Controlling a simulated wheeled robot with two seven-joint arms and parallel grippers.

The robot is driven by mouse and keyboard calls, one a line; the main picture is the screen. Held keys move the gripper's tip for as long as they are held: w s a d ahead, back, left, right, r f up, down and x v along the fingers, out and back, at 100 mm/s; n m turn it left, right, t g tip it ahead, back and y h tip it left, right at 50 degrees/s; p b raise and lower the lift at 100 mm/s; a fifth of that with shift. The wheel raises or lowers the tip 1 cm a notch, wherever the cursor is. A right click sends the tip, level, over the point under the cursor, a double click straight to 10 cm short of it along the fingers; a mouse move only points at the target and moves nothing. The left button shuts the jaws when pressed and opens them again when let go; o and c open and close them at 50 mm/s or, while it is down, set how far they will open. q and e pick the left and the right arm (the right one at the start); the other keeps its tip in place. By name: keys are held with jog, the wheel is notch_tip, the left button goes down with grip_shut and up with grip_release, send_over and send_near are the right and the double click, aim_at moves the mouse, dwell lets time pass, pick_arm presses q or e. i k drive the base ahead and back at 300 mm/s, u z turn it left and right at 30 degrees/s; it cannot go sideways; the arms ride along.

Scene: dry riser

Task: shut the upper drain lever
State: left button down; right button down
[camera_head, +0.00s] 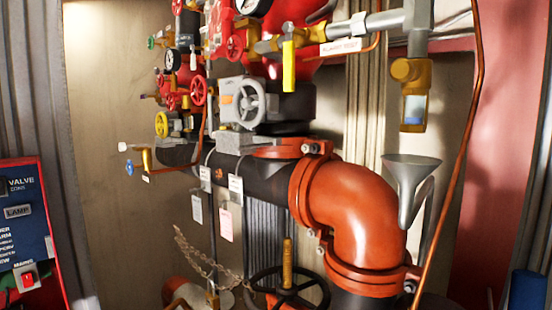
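A yellow lever (289,66) hangs straight down from a brass valve on the upper horizontal pipe, across the line of the pipe. A small white tag (340,47) beside it seems to read "alarm test". A smaller brass valve (146,158) with a blue handle (129,168) sticks out at the left. I cannot tell from labels which of these is the upper drain lever. Neither of my grippers is in view.
An orange pipe elbow (358,215), a grey funnel (407,185) and a brass sight glass (411,95) stand at the right. Handwheels crowd the pipework, including a grey one (249,104) and a black one (290,290) with a chain (205,262). A control panel (28,235) is at left.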

aim_at(193, 62)
jog(key=k, duration=1.35)
jog(key=u, duration=0.55)
jog(key=i, duration=1.3)
jog(key=z, duration=0.75)
jog(key=i, duration=0.4)
jog(key=z, duration=0.55)
